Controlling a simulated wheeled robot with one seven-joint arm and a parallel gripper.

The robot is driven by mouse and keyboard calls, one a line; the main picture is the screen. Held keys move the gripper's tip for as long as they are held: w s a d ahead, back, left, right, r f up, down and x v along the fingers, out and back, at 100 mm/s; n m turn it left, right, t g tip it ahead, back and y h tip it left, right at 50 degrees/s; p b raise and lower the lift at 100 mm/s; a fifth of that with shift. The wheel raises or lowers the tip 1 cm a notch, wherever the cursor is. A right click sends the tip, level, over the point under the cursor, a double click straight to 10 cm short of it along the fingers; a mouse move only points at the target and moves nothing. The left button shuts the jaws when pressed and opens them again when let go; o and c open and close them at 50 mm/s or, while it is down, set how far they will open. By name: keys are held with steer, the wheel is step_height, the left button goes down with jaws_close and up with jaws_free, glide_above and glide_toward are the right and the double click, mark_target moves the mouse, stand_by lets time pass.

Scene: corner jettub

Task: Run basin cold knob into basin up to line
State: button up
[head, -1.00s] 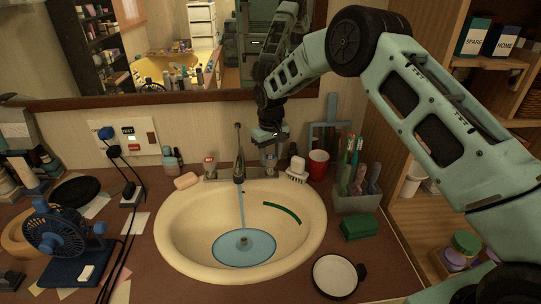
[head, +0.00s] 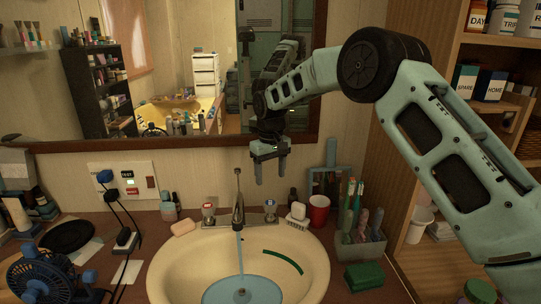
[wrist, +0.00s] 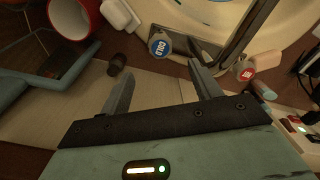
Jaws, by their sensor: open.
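The cold knob (head: 270,207), blue-topped, stands right of the faucet (head: 238,205). Its "COLD" label faces up in the wrist view (wrist: 160,46). Water runs from the faucet in a thin stream into the cream basin (head: 172,262). A pool of blue water (head: 222,293) covers the basin's bottom, cut by the frame's lower edge. The green line (head: 283,262) is on the basin's right wall, above the visible water. My gripper (head: 270,178) is open and empty above the cold knob, apart from it. Its fingers in the wrist view (wrist: 160,73) point toward the knob.
The red-marked hot knob (head: 208,212) is left of the faucet. A red cup (head: 319,210), a white brush (head: 297,214) and a small dark bottle (wrist: 117,64) stand close on the right. Soap (head: 184,228) lies left. The mirror (head: 190,90) is behind my arm.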

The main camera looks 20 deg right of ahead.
step_height(320, 180, up, 7)
stand_by(0.3)
steer(key=shift+r, duration=0.1)
steer(key=s+a+r+n, duration=0.1)
steer(key=s+a, duration=0.3)
steer(key=s, duration=0.3)
steer(key=s+a+r+y, duration=0.1)
steer(key=s+a, duration=0.2)
steer(key=s, duration=0.3)
steer(key=s+a+r+n, duration=0.1)
steer(key=s+a, duration=0.3)
steer(key=s, duration=0.3)
steer(key=s+d+f+n, duration=0.1)
steer(key=s+d+f, duration=0.1)
steer(key=s, duration=1)
steer(key=s+d+f+n, duration=0.1)
steer(key=s+d+f, duration=0.1)
steer(key=s, duration=1.1)
steer(key=shift+d+f, duration=0.4)
steer(key=shift+f, duration=0.4)
steer(key=shift+s, duration=0.1)
stand_by(1.9)
